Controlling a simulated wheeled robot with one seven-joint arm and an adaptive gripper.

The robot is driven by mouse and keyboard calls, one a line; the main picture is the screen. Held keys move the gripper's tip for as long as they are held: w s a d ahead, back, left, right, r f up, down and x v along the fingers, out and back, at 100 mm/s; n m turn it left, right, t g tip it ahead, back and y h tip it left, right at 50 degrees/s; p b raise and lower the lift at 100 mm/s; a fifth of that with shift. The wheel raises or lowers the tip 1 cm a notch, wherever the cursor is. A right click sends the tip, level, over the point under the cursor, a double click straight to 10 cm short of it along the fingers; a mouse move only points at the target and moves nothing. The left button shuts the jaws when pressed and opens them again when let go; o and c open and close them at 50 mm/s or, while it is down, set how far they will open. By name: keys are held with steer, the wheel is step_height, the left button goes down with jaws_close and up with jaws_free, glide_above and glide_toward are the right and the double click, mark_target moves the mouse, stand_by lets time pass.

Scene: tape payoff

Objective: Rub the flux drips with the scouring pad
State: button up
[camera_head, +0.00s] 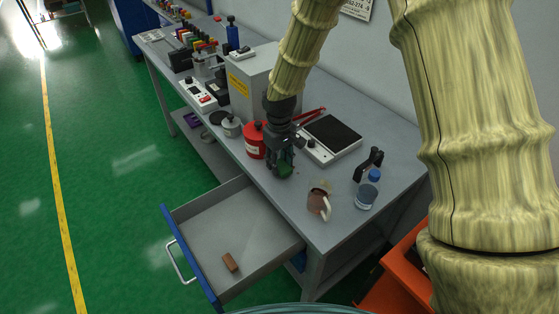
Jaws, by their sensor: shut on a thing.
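My gripper (282,168) is over the grey bench, between the red can and the brown mug, pointing down. It is shut on a dark green scouring pad (287,170), mostly hidden by the fingers. The pad is close to the bench top; I cannot tell whether it touches. A small yellowish-brown patch, likely the flux drips (325,184), shows on the bench just behind the mug, to the right of my gripper. The mug partly covers it from this view.
The brown mug (318,204) with a pale handle stands near the front edge, beside a blue-capped bottle (368,190). A red can (255,141) is left of my gripper, a black-topped scale (332,137) behind. An open drawer (215,222) holds a brown block (230,262).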

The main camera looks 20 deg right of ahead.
mark_target(296, 162)
steer(key=shift+f, duration=0.8)
steer(key=shift+d, duration=0.1)
steer(key=shift+w+d+r+p, duration=0.1)
steer(key=shift+w+d+p, duration=0.2)
steer(key=shift+d, duration=0.45)
steer(key=shift+w+d+r+p, duration=0.1)
steer(key=shift+w+d+p, duration=0.15)
steer(key=shift+d, duration=0.45)
steer(key=shift+w+d+f+p, duration=0.1)
steer(key=shift+w+d+p, duration=0.2)
steer(key=shift+d, duration=0.55)
steer(key=shift+w+d+f+p, duration=0.1)
steer(key=shift+w+d, duration=0.3)
steer(key=shift+d, duration=0.45)
steer(key=shift+w+a, duration=0.2)
steer(key=shift+w, duration=0.3)
steer(key=shift+w+a, duration=0.15)
steer(key=shift+w, duration=0.3)
steer(key=shift+s+a+f+p, duration=0.1)
steer(key=shift+s+a+p, duration=0.2)
steer(key=shift+a, duration=0.6)
steer(key=shift+s+a+p, duration=0.2)
steer(key=shift+s+a, duration=0.2)
steer(key=shift+a, duration=0.45)
